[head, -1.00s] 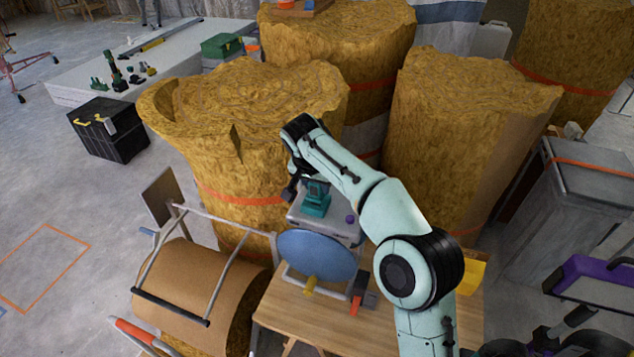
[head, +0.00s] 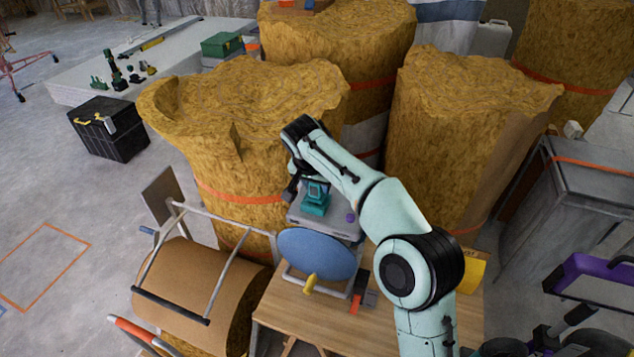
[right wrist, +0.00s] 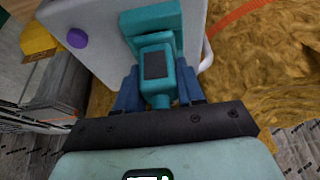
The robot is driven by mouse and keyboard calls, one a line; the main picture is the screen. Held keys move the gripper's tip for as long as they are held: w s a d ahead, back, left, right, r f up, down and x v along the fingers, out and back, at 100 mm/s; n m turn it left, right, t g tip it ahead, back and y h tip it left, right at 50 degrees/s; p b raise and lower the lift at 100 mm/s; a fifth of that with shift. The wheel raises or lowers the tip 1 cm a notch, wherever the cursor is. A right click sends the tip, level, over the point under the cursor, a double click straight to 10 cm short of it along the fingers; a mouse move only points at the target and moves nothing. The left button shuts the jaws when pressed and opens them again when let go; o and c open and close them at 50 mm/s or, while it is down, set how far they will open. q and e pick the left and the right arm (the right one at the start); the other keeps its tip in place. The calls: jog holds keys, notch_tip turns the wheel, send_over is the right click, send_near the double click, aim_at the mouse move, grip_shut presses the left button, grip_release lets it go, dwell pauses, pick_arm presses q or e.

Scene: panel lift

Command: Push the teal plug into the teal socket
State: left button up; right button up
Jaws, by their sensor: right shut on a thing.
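The teal plug (right wrist: 155,62), with a dark square on its face, sits between the blue fingers of my right gripper (right wrist: 158,92) in the right wrist view. The gripper is shut on it. The teal socket (right wrist: 152,18) is on a pale grey box right behind the plug. The plug overlaps it in the picture, and I cannot tell how deep it sits. In the head view the teal socket (head: 313,209) shows below my right wrist, with the plug (head: 318,189) against it. My left gripper is not in view.
The grey box (head: 345,229) also bears a purple knob (head: 350,218). A blue disc (head: 318,253) stands in front of it on a wooden table (head: 300,312). Large yellow-brown insulation rolls (head: 250,120) stand close behind. A brown roll (head: 190,290) lies at the left.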

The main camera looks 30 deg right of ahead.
jog(key=shift+f, duration=0.3)
jog(key=o, duration=1.1)
jog(key=shift+r, duration=0.15)
jog(key=p+v, duration=0.2)
jog(key=v, duration=1.1)
jog(key=shift+r, duration=0.1)
